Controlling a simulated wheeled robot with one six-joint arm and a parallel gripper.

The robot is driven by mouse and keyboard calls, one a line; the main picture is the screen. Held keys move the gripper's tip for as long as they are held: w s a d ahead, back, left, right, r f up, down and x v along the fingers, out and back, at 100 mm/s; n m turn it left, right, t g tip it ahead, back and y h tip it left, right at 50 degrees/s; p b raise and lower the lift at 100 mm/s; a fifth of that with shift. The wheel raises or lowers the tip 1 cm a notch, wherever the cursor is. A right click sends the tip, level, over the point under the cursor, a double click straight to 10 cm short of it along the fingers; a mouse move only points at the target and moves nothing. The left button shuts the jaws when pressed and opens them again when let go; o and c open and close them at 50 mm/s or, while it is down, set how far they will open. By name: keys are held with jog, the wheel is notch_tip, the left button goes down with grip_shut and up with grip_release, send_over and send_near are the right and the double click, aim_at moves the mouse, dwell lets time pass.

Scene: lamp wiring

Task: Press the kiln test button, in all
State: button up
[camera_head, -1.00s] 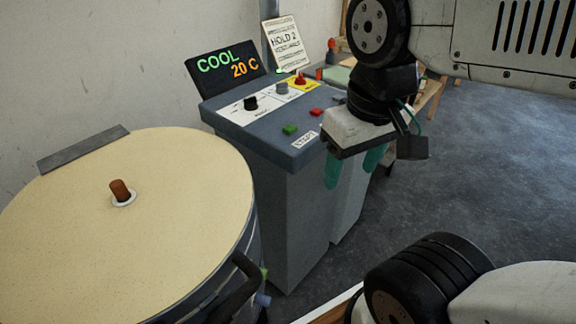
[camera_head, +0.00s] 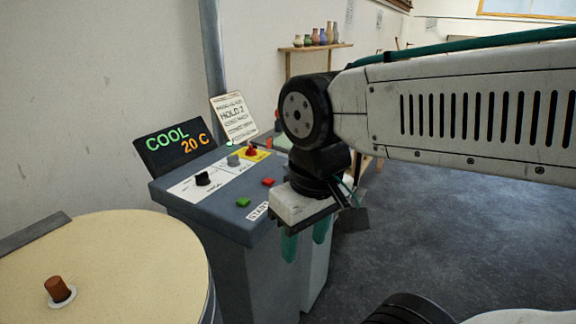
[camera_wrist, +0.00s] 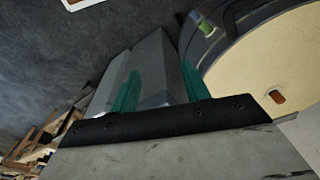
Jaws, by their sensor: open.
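The kiln control panel (camera_head: 222,212) is a grey pedestal with a sloped top. On it are a green button (camera_head: 243,202) by a START label, a red button (camera_head: 268,181), a black knob (camera_head: 203,179), a grey knob (camera_head: 233,160) and a red knob on a yellow patch (camera_head: 251,151). I cannot read which one is the test button. A display (camera_head: 174,143) reads COOL 20 C. My gripper (camera_head: 305,245), with green fingers pointing down, is open and empty at the panel's right front edge, apart from the buttons. The fingers also show in the wrist view (camera_wrist: 160,92).
The round kiln (camera_head: 130,262), with a cream lid and a brown plug (camera_head: 58,289), stands at the left front. A sign reading HOLD 2 (camera_head: 234,118) stands behind the panel. A shelf with several vases (camera_head: 316,46) is on the wall. Open floor (camera_head: 440,215) lies to the right.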

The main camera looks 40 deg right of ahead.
grip_shut()
dwell(1.5)
